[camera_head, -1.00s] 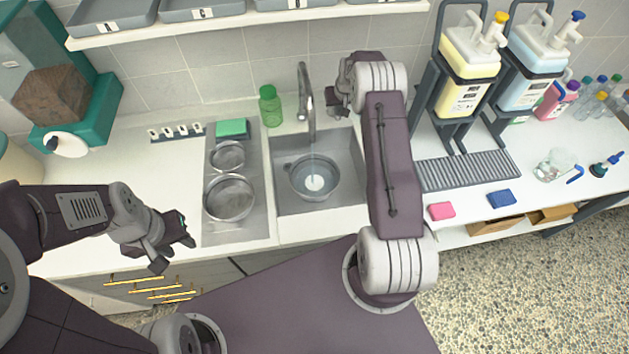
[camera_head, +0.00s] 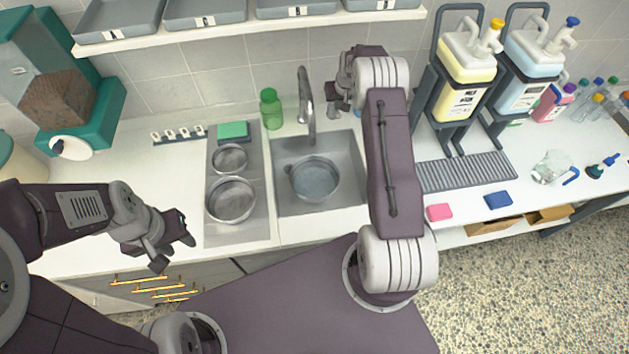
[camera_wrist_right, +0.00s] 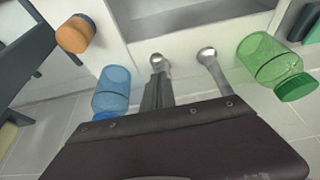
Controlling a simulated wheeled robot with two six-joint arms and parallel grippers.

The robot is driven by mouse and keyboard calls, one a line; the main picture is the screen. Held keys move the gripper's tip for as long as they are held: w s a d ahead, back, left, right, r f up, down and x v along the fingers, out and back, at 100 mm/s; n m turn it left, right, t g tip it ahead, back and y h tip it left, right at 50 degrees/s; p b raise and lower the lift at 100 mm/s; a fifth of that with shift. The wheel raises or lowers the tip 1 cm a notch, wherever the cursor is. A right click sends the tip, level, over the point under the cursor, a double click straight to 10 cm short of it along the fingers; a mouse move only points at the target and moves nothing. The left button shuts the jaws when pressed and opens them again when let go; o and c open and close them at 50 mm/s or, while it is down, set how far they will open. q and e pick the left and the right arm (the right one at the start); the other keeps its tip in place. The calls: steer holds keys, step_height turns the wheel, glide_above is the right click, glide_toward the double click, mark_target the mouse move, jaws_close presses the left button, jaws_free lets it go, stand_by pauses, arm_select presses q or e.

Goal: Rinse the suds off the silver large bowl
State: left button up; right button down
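A silver bowl (camera_head: 313,180) sits upright in the sink basin (camera_head: 291,207), below the faucet (camera_head: 305,100). Its inside looks clear grey, with no white suds patch visible. No water stream shows from the spout. A larger silver bowl (camera_head: 230,201) and a smaller one (camera_head: 230,158) stand on the drainboard to the left. My right gripper (camera_head: 335,97) is just right of the faucet, above the back of the sink; its finger gap is unclear in both views. My left gripper (camera_head: 174,251) looks open and empty over the counter's front edge, left of the drainboard.
A green bottle (camera_head: 271,108) stands behind the sink; it also shows in the right wrist view (camera_wrist_right: 270,62). A green sponge (camera_head: 232,131) lies behind the small bowl. Soap dispensers (camera_head: 466,75) stand right of my right arm. The left counter is mostly clear.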

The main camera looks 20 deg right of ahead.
steer(key=shift+r, duration=0.2)
steer(key=p+v, duration=0.3)
steer(key=v, duration=0.3)
steer(key=shift+s+p, duration=0.3)
steer(key=shift+p, duration=0.05)
steer(key=shift+a, duration=0.1)
steer(key=b+v, duration=0.3)
steer(key=v, duration=0.6)
steer(key=shift+f, duration=0.1)
